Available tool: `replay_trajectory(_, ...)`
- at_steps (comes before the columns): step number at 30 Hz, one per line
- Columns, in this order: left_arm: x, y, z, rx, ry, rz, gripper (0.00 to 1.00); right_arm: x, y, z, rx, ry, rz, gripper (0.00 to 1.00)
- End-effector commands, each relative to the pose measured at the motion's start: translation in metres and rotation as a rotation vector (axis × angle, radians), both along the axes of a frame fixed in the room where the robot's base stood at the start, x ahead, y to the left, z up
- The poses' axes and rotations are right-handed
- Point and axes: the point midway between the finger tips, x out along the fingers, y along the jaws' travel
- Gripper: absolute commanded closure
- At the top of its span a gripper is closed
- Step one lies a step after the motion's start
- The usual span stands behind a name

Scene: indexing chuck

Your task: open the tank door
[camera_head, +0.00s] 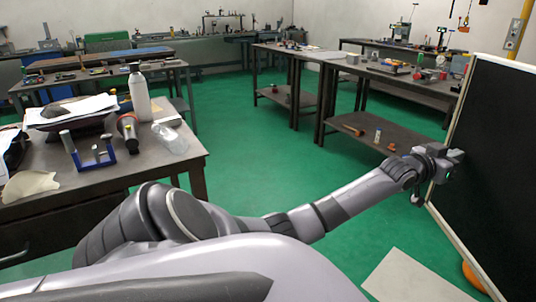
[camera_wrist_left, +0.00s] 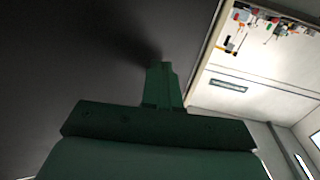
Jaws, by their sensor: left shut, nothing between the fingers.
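A large black panel with a pale frame (camera_head: 500,130) stands upright at the right edge of the head view. I cannot tell whether it is the tank door; nothing else shows clearly as one. My left gripper (camera_head: 456,155) is at the end of the outstretched arm, close to the panel's left edge. In the left wrist view its fingers (camera_wrist_left: 162,85) are together and empty, in front of a dark surface (camera_wrist_left: 70,60). Whether they touch it cannot be told. My right gripper is in neither view.
More benches (camera_head: 340,85) stand behind. The green floor (camera_head: 270,155) between them is clear. A pale flat piece (camera_head: 410,280) lies below the arm.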

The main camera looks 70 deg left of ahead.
Motion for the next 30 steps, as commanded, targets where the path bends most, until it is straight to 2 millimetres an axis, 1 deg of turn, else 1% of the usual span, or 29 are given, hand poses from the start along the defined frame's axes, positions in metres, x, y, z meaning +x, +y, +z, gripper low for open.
replay_trajectory(3,0.0063,-0.0007,-0.0006,-0.002,0.000,0.006,1.00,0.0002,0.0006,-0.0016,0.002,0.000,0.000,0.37)
replay_trajectory(9,0.0108,-0.0005,0.0000,0.000,0.000,0.012,1.00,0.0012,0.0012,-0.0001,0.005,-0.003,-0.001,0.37)
replay_trajectory(30,0.0111,-0.0005,-0.0002,0.000,0.001,0.012,1.00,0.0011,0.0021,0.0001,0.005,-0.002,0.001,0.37)
